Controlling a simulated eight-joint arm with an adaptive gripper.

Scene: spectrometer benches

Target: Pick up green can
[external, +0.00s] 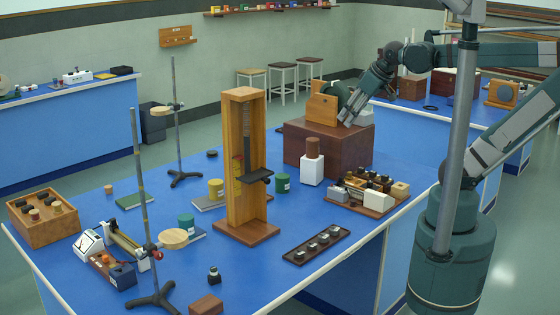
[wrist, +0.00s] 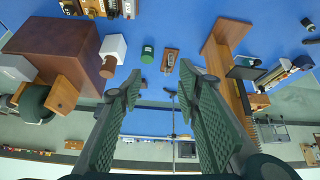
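A green can (external: 282,183) stands on the blue bench, right of the tall wooden stand. A green can with a pale label (wrist: 147,54) also shows near the top middle of the wrist view, beyond my fingertips and apart from them. A second, teal-green can (external: 186,224) stands farther left on the bench near a round wooden disc. My gripper (wrist: 158,82) is open, with nothing between its fingers. In the external view my gripper (external: 353,112) is near the brown box, high and behind the can; its fingers are small and partly unclear there.
The brown box (external: 328,148) carries a wooden block with a green round part. A white block with a brown cylinder (external: 312,170) stands close right of the can, and the tall wooden stand (external: 243,165) close left. A yellow can (external: 216,188) is farther left.

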